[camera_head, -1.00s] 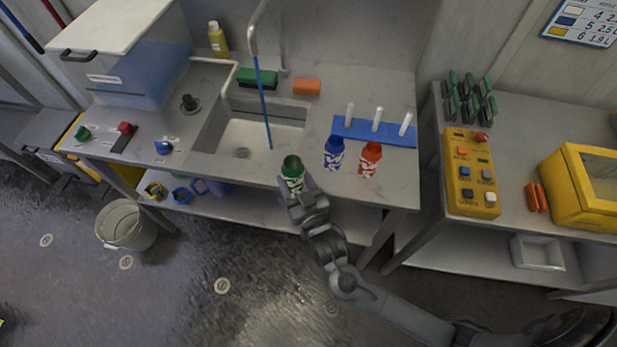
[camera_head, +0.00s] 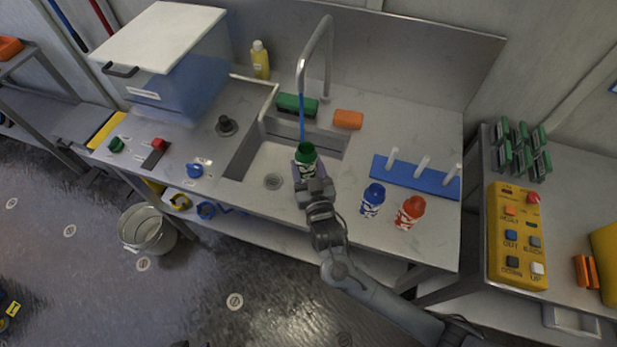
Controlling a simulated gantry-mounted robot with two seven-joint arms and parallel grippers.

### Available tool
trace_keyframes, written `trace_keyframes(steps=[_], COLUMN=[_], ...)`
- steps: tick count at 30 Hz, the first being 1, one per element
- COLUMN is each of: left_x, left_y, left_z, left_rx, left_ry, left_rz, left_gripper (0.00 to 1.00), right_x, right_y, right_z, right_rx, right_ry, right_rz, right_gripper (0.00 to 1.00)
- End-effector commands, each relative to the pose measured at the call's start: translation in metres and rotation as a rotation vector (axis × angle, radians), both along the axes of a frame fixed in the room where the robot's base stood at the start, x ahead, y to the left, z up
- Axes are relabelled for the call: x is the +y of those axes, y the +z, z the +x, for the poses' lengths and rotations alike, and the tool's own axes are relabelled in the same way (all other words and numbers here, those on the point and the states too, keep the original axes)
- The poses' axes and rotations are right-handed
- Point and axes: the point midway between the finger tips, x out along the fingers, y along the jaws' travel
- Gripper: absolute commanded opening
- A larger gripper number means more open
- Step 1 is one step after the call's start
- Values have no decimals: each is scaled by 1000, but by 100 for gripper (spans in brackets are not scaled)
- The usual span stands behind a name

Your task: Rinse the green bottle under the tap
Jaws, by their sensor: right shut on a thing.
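The green bottle (camera_head: 306,156) is upright in my right gripper (camera_head: 308,172), which is shut on it. The bottle is over the right part of the sink basin (camera_head: 264,166), below the tap (camera_head: 318,50). A blue stream of water (camera_head: 302,118) runs from the tap spout down to the bottle's top. Whether it enters the mouth is too small to tell. The gripper hides the lower part of the bottle. My left gripper is not in view.
A blue bottle (camera_head: 372,200) and a red bottle (camera_head: 410,212) stand on the counter right of my right gripper. Behind them is a blue rack with white pegs (camera_head: 393,172). A green sponge (camera_head: 296,104) and an orange block (camera_head: 348,120) lie behind the basin.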

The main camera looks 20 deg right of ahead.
Motion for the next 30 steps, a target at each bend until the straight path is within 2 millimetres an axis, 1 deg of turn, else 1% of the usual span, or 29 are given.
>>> trace_keyframes(steps=[1, 18, 24, 30], left_x=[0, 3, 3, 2], left_y=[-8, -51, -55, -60], left_z=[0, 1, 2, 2], left_rx=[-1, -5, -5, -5], left_ry=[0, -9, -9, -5], left_rz=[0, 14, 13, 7], left_gripper=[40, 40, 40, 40], right_x=[-2, -21, -27, -31], right_y=[-2, -2, -1, 0], right_z=[7, 72, 92, 107], right_rx=[-4, -3, -1, -1], right_ry=[0, -1, -2, -1], right_rz=[-2, 0, 0, 0], right_gripper=[31, 31, 31, 31])
